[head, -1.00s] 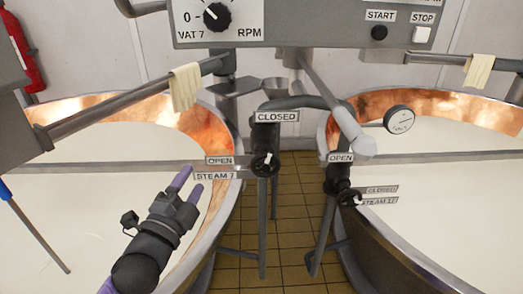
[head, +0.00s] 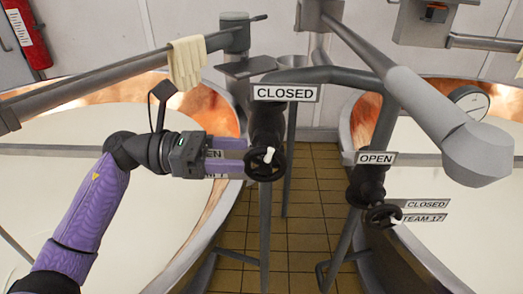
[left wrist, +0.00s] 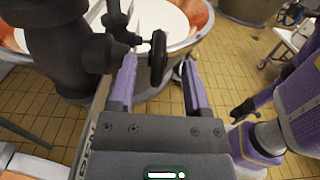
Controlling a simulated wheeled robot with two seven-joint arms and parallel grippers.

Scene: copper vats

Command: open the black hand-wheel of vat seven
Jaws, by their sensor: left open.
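The black hand-wheel of vat seven (head: 265,162) faces me on a dark upright valve between the two vats. Its white mark sits near the hub, under the CLOSED sign (head: 286,93). My left gripper (head: 243,158) is open at the wheel's left side, its fingertips reaching the rim. In the left wrist view the wheel (left wrist: 158,58) stands edge-on between the fingertips of the left gripper (left wrist: 160,72), with gaps on both sides. The gripper covers most of the OPEN and STEAM 7 signs.
A second valve with a black hand-wheel (head: 383,216) and an OPEN sign (head: 375,158) stands to the right by the other vat. A cloth (head: 187,63) hangs on a grey bar. A thick grey arm (head: 430,105) crosses at upper right. Tiled floor (head: 312,215) shows between the vats.

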